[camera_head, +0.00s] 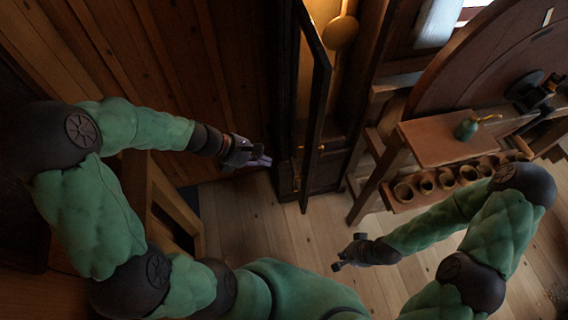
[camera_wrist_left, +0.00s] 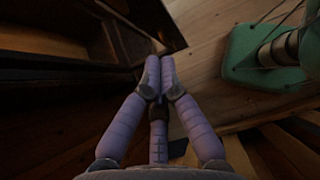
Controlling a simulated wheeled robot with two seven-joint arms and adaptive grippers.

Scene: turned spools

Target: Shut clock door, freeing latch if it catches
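The tall dark clock case (camera_head: 285,120) stands upright at the middle back. Its narrow door (camera_head: 319,75) is open and swung out toward me, so the brass pendulum (camera_head: 341,32) shows inside. A small brass fitting (camera_head: 321,147) shows by the door's lower part; I cannot tell if it is the latch. My left gripper (camera_head: 266,161) is left of the clock's lower part, apart from the door. In the left wrist view its purple fingers (camera_wrist_left: 160,62) meet at the tips with nothing between them. My right gripper (camera_head: 347,252) is open and empty, low over the floor.
A wooden bench (camera_head: 440,138) at right holds a green oil can (camera_head: 466,129), with several round cups (camera_head: 425,184) on a lower shelf. A wooden frame (camera_head: 165,200) stands below my left arm. The plank floor (camera_head: 255,225) before the clock is clear.

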